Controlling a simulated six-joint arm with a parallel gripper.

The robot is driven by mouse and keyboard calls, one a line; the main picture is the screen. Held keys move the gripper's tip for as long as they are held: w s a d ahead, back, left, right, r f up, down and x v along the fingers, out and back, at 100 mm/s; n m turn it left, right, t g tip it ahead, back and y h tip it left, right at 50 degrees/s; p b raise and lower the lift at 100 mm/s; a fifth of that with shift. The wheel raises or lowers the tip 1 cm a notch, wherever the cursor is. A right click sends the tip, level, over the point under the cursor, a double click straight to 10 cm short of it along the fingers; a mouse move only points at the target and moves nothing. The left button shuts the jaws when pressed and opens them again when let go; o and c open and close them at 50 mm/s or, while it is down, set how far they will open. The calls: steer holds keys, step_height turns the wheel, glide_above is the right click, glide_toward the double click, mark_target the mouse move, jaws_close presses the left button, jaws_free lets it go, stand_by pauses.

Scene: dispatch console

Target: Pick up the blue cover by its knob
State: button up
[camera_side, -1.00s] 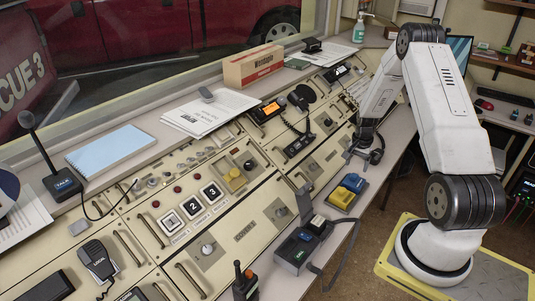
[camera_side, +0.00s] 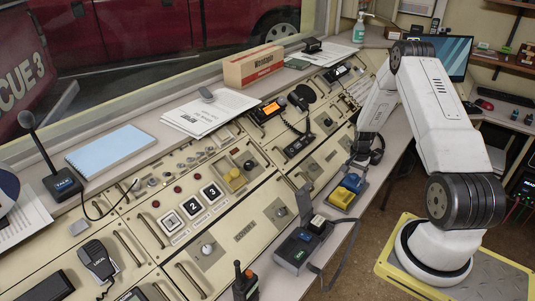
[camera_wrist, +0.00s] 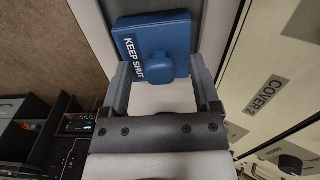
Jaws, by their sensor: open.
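The blue cover (camera_wrist: 180,35) shows in the wrist view as a square lid with a white "KEEP SHUT" label and a rounded blue knob (camera_wrist: 158,68). In the side view the blue cover (camera_side: 353,182) is on a grey holder at the console's front edge, beside a yellow block (camera_side: 341,197). My gripper (camera_wrist: 160,72) is open, its fingers on either side of the knob in the wrist picture. The gap in depth is hard to tell. In the side view my gripper (camera_side: 361,160) is above the blue cover, apart from it.
A grey and black device (camera_side: 302,246) with a strap lies along the front edge. The console (camera_side: 240,230) carries handles, switches and knobs. The wrist view shows a "COVER" panel (camera_wrist: 264,97) at right.

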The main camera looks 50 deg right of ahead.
jaws_close()
stand_by(0.3)
steer(key=shift+r, duration=1)
steer(key=s+a+r, duration=0.9)
steer(key=s+r, duration=0.1)
steer(key=r, duration=0.1)
steer(key=shift+s+a, duration=0.15)
steer(key=shift+a, duration=0.15)
